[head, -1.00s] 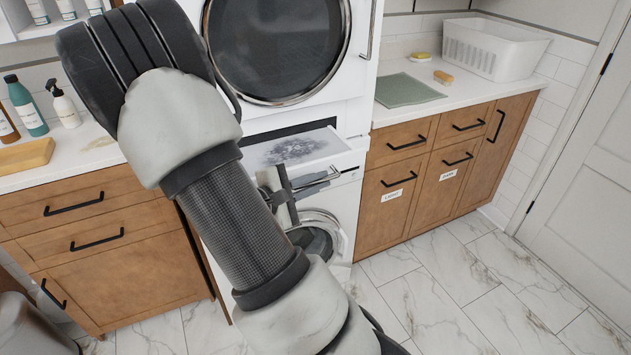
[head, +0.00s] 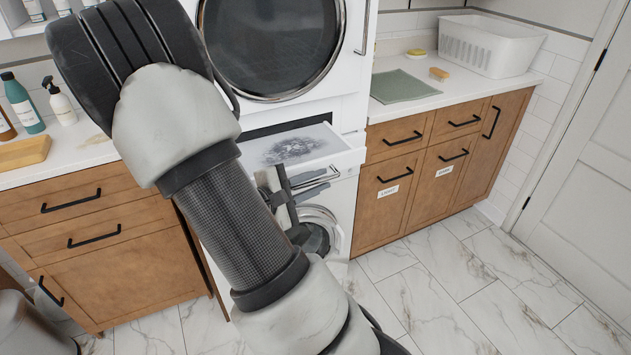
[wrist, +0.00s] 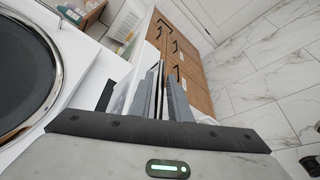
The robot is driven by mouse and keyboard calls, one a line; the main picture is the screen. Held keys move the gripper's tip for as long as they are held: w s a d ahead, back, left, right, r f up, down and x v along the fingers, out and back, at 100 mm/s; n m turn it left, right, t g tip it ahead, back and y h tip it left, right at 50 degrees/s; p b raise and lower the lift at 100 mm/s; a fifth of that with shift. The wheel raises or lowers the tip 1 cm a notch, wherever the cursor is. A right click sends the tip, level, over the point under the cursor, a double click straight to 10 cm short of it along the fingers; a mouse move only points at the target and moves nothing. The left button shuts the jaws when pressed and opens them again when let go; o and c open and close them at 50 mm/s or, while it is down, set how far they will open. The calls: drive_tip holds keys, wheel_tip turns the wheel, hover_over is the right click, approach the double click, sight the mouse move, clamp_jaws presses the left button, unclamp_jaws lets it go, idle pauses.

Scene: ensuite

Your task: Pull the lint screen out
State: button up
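The lint screen (head: 322,141) is a flat white panel with a grey patch of lint on top. It sticks partly out of the dark slot under the dryer in the head view. A thin metal bar handle (head: 322,179) runs along its front. My gripper (head: 284,184) is at this handle, with its dark fingers across the bar, and appears closed on it. In the wrist view the two gripper fingers (wrist: 166,94) are close together beside the white screen. The exact contact is partly hidden by the fingers and my arm.
The dryer door (head: 270,45) is above, and a white washer (head: 340,215) is below. Wooden cabinets (head: 425,180) stand to the right under a counter with a green cloth (head: 403,87) and white basket (head: 490,45). The tiled floor (head: 470,280) at the front right is clear.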

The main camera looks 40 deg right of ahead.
drive_tip(key=shift+a, duration=0.15)
drive_tip(key=p+v, duration=0.2)
drive_tip(key=v, duration=1.5)
drive_tip(key=shift+r, duration=0.15)
